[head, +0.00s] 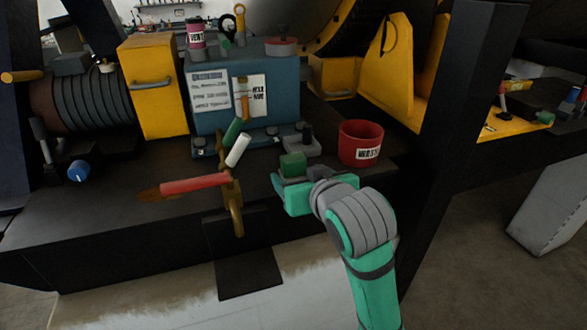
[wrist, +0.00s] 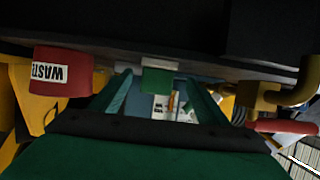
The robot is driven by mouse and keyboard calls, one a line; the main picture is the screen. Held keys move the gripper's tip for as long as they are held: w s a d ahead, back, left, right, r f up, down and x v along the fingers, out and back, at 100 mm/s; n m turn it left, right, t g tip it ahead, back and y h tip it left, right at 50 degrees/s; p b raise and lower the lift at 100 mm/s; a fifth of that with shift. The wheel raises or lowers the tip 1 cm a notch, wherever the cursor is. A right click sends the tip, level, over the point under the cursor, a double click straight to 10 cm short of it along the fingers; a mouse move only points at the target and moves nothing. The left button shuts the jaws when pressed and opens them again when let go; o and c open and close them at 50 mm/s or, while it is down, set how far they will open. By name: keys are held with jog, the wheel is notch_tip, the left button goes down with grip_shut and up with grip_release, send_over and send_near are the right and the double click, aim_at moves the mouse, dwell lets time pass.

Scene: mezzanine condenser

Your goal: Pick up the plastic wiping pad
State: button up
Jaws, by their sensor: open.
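A small green block (head: 292,162), which looks like the plastic wiping pad, is on the dark bench left of the red bin. In the wrist view the green block (wrist: 160,76) shows between the tips of my two fingers, with a paler strip along one edge. My gripper (head: 288,180) is open, low over the front of the bench right by the block. It partly hides the block's lower part in the head view. I cannot tell whether the fingers touch it.
A red waste bin (head: 361,144) stands close to the right of my gripper. A blue machine box (head: 235,95) rises behind. A brass valve pipe (head: 234,200) and a red handle (head: 195,184) lie to the left. A dark post (head: 470,110) stands at right.

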aim_at(296, 170)
jog(key=shift+r+x, duration=0.15)
jog(key=shift+x, duration=1.2)
jog(key=shift+r+x, duration=0.1)
jog(key=shift+x, duration=1.3)
jog(key=shift+w+d, duration=0.15)
jog(key=c, duration=1.2)
